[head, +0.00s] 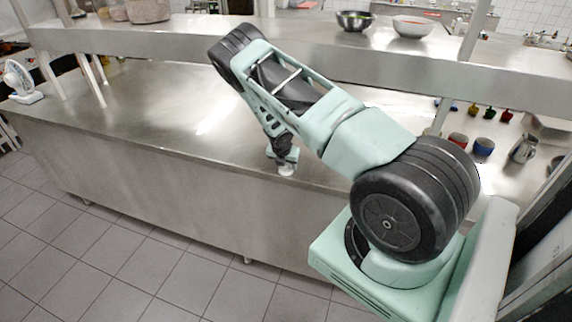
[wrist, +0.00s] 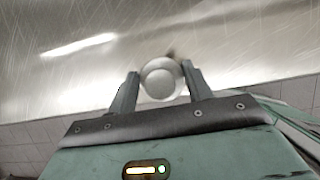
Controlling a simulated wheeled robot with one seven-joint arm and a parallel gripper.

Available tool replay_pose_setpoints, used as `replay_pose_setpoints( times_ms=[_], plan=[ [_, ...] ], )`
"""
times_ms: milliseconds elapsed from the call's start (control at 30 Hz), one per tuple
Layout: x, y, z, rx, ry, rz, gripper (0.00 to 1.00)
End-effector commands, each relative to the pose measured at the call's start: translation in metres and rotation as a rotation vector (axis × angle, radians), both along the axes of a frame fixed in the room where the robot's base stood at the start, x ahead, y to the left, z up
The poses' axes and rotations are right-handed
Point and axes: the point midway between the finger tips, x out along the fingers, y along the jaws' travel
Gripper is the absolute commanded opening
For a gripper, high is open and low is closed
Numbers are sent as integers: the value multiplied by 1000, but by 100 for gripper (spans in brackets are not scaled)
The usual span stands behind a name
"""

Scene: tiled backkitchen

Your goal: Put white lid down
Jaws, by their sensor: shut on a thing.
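The white lid (wrist: 160,80) is a small round piece with a raised round middle. It sits between the two fingers of my gripper (wrist: 158,88) in the wrist view, and the gripper is shut on it. In the head view the lid shows as a small white spot (head: 286,170) below my gripper (head: 284,160), close to the front edge of the steel counter (head: 150,100). I cannot tell whether the lid touches the counter top.
The counter top to the left is bare and clear. A white fan (head: 20,80) stands at its far left end. A raised shelf (head: 200,38) runs above the counter, with bowls (head: 412,27) on it. Cups (head: 484,146) and a metal jug (head: 523,149) stand at the right.

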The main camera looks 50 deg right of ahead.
Motion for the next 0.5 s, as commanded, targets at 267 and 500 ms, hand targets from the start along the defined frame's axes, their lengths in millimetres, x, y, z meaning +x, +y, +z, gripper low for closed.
replay_pose_setpoints(
  times_ms=[267, 500],
  plan=[
    [0, 0, -1, 0, 0, 1, 29],
    [0, 0, -3, 0, 0, 1, 72]
  ],
)
